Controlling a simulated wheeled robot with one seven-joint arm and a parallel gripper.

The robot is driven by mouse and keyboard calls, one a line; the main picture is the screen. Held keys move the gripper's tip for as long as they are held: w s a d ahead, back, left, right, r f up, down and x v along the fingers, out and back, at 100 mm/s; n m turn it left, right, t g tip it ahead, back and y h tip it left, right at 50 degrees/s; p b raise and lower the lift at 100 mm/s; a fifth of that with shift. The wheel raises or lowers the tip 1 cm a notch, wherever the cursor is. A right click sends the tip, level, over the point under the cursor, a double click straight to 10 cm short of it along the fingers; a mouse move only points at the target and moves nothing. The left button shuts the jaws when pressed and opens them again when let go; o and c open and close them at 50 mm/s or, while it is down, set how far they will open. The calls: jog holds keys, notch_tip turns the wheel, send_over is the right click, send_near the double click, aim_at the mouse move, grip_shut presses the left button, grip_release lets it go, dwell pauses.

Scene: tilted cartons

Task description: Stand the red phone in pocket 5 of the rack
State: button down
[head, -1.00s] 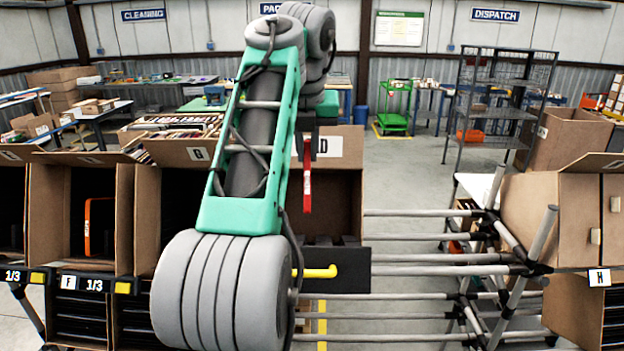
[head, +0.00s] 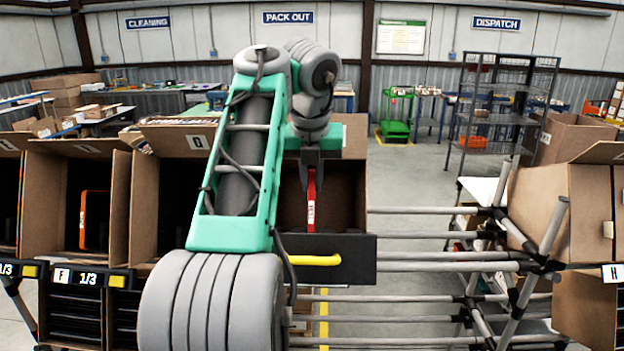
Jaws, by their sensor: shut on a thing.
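The red phone (head: 311,200) hangs upright, seen nearly edge-on, with a white label on its edge. My gripper (head: 311,172) points down and is shut on the phone's upper end. Both are in front of the open brown carton (head: 352,190) at the centre. Below the phone is a dark box-like piece (head: 352,262) with a yellow bar handle (head: 315,260). It may be the front of the rack; its pockets and their numbers cannot be made out. I cannot tell how far the phone's lower end is from it.
Tilted open cartons (head: 60,160) line the left, one holding an orange-edged item (head: 95,220). My arm hides part of the row. Grey pipe rails (head: 440,255) run to the right, towards more cartons (head: 555,200). The floor behind the rails is open.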

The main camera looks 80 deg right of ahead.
jog(key=shift+s+a+f+b, duration=0.1)
jog(key=shift+a+f+b, duration=0.4)
jog(key=shift+f+b, duration=0.5)
jog(key=shift+s+a+f+b, duration=0.15)
jog(key=shift+a+f+b, duration=0.4)
jog(key=shift+f+b, duration=0.4)
jog(key=shift+s+a+f+b, duration=0.1)
jog(key=shift+a+f+b, duration=0.4)
jog(key=shift+f+b, duration=0.5)
jog(key=c, duration=1.3)
grip_release()
jog(key=shift+c, duration=0.2)
jog(key=p+v, duration=0.7)
jog(key=v, duration=0.1)
jog(key=shift+r, duration=0.3)
notch_tip(320, 180, up, 5)
jog(key=p, duration=0.6)
send_over(311, 210)
jog(key=shift+d+r, duration=0.2)
jog(key=shift+d, duration=0.1)
jog(key=shift+w, duration=0.1)
